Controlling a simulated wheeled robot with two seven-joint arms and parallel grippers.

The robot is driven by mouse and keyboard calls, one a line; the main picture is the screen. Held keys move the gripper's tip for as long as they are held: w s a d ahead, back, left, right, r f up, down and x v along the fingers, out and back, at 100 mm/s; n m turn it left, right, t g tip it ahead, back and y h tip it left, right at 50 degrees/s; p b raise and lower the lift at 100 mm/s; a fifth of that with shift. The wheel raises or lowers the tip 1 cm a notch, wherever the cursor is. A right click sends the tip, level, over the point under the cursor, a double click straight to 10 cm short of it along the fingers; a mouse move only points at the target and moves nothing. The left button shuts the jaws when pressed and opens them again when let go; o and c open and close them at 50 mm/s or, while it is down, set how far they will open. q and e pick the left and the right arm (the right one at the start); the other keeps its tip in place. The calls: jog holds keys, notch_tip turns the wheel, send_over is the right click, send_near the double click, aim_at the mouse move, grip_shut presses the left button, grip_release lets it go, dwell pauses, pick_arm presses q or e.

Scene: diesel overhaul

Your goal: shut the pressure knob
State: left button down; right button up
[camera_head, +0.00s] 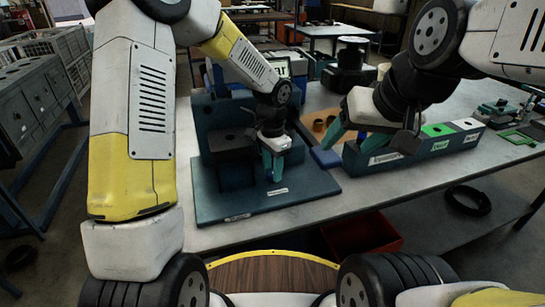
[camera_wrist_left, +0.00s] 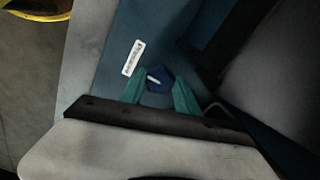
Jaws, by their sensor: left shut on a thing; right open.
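The pressure knob (camera_wrist_left: 157,79) is a small dark blue, faceted knob with a white pointer line, seen in the left wrist view. The line lies slantwise across its top. My left gripper (camera_head: 272,172) reaches down over the blue stand's base plate (camera_head: 215,205), its teal fingers shut on the knob. The left wrist view shows both fingertips of this gripper (camera_wrist_left: 160,92) on either side of the knob. In the head view the fingers hide the knob. My right gripper (camera_head: 352,146) is open and empty above the bench, left of the blue labelled bin row.
The blue bin row (camera_head: 425,155) stands on the grey bench (camera_head: 300,222) to the right. The stand's upright block (camera_head: 226,120) rises behind my left gripper. A white label (camera_wrist_left: 133,58) lies beside the knob. A red bin (camera_head: 362,232) sits below the bench.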

pick_arm(q)
jog(key=shift+m, duration=0.7)
jog(key=c, duration=0.9)
grip_release()
notch_tip(320, 180, up, 8)
jog(key=shift+f, duration=0.1)
